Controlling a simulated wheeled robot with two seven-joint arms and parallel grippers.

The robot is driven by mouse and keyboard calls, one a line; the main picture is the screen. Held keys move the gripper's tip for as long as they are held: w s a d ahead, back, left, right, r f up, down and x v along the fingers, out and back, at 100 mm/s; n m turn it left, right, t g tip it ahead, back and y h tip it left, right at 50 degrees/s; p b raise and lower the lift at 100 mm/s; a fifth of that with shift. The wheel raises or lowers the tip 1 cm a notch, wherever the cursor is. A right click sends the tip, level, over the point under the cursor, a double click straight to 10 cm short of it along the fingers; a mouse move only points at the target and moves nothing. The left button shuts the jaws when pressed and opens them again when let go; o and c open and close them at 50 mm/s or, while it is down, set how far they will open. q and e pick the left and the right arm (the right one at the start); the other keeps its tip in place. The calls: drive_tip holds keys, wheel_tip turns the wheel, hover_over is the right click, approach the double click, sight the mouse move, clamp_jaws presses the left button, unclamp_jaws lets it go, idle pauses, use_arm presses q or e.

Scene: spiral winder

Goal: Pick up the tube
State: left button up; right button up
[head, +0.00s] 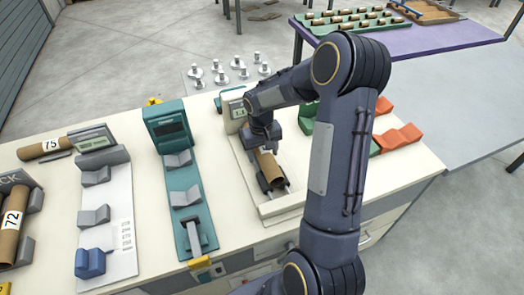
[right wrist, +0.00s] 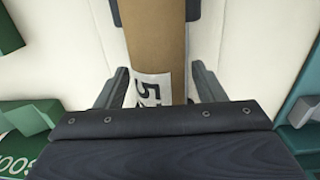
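A brown cardboard tube (head: 268,166) lies on a pale fixture on the bench, below my right gripper (head: 262,140). In the right wrist view the tube (right wrist: 156,40) runs up the picture, with a white label partly readable as "5" and perhaps "2". The fingers of my right gripper (right wrist: 159,78) stand on either side of the tube with a visible gap on each side, so it is open. Part of the tube's label end is hidden under the gripper in the head view. My left gripper is out of view.
Tubes marked 75 (head: 40,150) and 72 (head: 12,222) lie at the left. A teal fixture (head: 180,170) and a white scale fixture (head: 118,210) stand left of the tube. Orange blocks (head: 398,138) sit to the right. A purple table (head: 430,38) stands behind.

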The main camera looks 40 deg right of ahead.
drive_tip(key=c, duration=0.9)
drive_tip(key=shift+r, duration=0.1)
